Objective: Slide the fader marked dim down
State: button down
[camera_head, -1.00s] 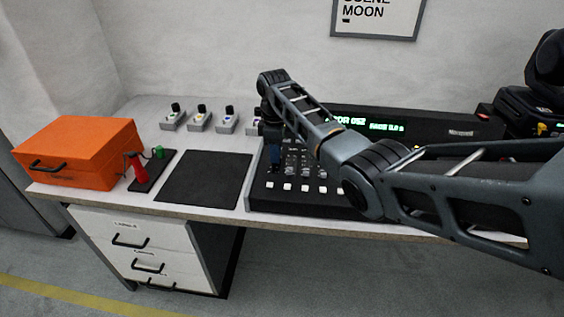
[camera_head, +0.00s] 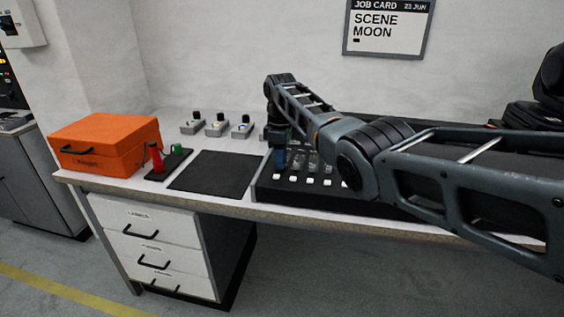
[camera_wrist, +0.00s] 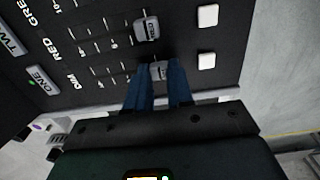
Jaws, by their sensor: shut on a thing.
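The fader console (camera_head: 330,197) sits on the table under my arm. In the wrist view, the row marked dim is the lowest, and its label is at the left. My gripper (camera_wrist: 160,76) has its blue fingers shut on the dim fader cap (camera_wrist: 158,70). The cap is at the right end of its scale ticks, on the side of the white buttons. The red fader cap (camera_wrist: 147,28) sits just above it, apart from the fingers. In the head view, my gripper (camera_head: 279,162) is over the console's left front, and the cap it holds is hidden.
White buttons (camera_wrist: 207,61) line the console's front, close to the fingers. A dark mat (camera_head: 213,176), an orange case (camera_head: 105,145) and small switch boxes (camera_head: 217,128) are to the left. A job card (camera_head: 388,30) reading "SCENE MOON" hangs on the wall.

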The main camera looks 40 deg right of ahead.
jog(key=shift+f, duration=0.1)
jog(key=c, duration=1)
grip_release()
jog(key=shift+o, duration=0.2)
jog(key=shift+r, duration=3.95)
